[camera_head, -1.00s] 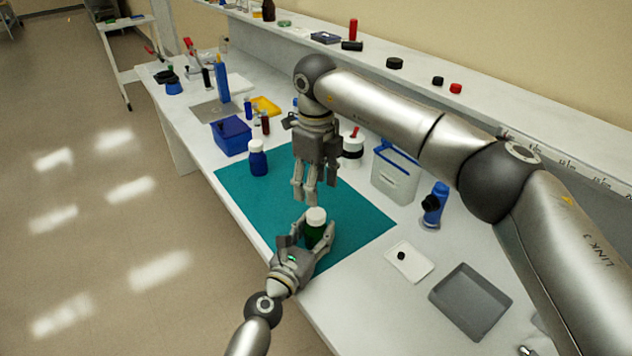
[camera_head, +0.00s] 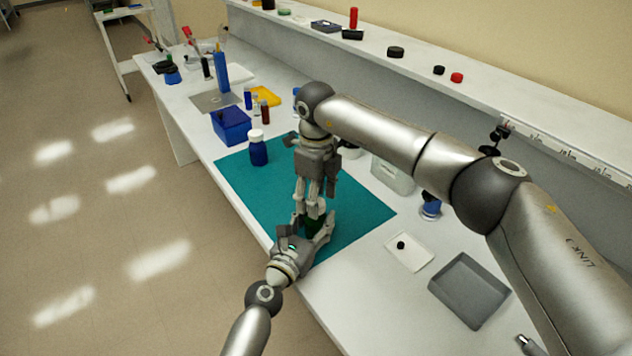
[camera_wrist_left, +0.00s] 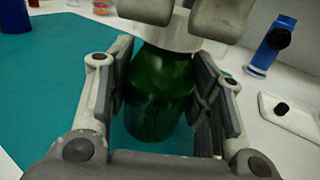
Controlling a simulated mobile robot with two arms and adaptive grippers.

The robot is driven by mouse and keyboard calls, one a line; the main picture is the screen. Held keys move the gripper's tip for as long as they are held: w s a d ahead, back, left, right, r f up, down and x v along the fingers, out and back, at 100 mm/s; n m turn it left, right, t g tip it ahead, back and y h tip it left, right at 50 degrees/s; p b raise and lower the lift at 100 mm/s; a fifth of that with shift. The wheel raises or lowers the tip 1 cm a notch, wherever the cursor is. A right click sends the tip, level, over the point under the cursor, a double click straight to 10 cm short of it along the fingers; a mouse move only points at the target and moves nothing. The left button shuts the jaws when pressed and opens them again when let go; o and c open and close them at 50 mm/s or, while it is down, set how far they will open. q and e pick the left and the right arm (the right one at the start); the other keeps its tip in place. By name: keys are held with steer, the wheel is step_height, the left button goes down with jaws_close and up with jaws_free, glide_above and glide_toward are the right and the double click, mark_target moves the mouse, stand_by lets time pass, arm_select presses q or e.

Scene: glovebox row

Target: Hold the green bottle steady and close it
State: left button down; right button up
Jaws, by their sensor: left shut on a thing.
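The green bottle (camera_wrist_left: 160,98) stands upright on the teal mat (camera_head: 360,222), between the finger pads of my left gripper (camera_head: 308,228), which is shut on its body. A white cap (camera_wrist_left: 168,38) sits at the bottle's top in the left wrist view. In the head view the bottle is mostly hidden by both grippers. My right gripper (camera_head: 314,208) points straight down from above, with its fingertips at the cap. Two of its fingers show at the top of the left wrist view, overlapping the cap. Whether they grip it is not clear.
A blue bottle with a white cap (camera_head: 258,148) stands on the mat's far part. A blue box (camera_head: 231,126) is behind it. A white tray with a black cap (camera_head: 410,252) and a grey tray (camera_head: 470,290) lie at the right. A raised shelf (camera_head: 420,70) runs along the back.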

steer(key=shift+f, duration=0.65)
steer(key=c, duration=1.1)
steer(key=o, duration=1.2)
steer(key=shift+r, duration=0.1)
step_height(320, 180, up, 12)
steer(key=shift+f, duration=0.1)
